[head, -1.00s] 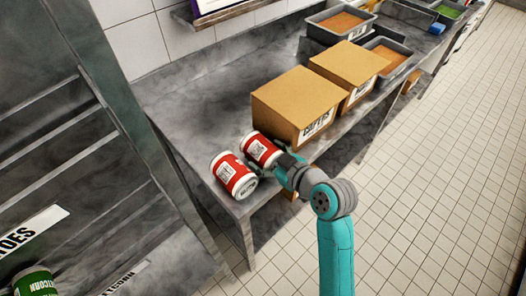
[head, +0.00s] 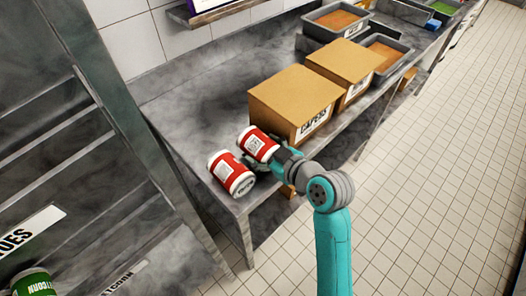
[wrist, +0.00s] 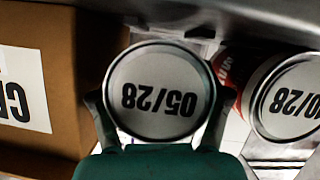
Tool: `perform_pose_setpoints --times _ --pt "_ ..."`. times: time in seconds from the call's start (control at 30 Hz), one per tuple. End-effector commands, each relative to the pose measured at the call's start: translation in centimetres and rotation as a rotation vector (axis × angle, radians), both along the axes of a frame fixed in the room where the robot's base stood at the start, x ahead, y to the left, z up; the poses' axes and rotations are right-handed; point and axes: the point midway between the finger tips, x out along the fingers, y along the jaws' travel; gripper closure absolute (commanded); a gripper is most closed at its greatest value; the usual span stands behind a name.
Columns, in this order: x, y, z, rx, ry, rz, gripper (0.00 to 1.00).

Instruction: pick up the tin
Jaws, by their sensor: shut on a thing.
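A red and white tin (head: 258,143) is at the front left of the steel counter, beside the cardboard box. My gripper (head: 274,152) is shut on it from the front right. In the wrist view the jaws sit on either side of this tin, whose pale lid (wrist: 160,92) reads 05/28. The jaw tips are partly hidden by the held tin.
A cardboard box marked CAPERS (head: 292,95) is close on the right of the held tin, with another box (head: 347,65) behind. Metal food trays (head: 338,18) stand farther back. A steel shelf unit with a green tin (head: 34,283) is at left. The counter's back left is bare.

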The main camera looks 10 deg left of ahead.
Motion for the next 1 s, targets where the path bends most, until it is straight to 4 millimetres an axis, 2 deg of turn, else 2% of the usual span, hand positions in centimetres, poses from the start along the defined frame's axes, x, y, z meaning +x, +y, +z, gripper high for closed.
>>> perform_pose_setpoints --times 0.4,0.6,0.8,1.0 --pt "0.1 0.0 10.1 0.003 -0.011 -0.001 0.82" --pt "0.0 0.0 14.0 0.002 -0.007 -0.001 0.82" --pt "0.0 0.0 16.1 0.002 -0.004 -0.002 0.82" --pt "0.0 0.0 16.8 0.001 -0.003 -0.001 0.82"
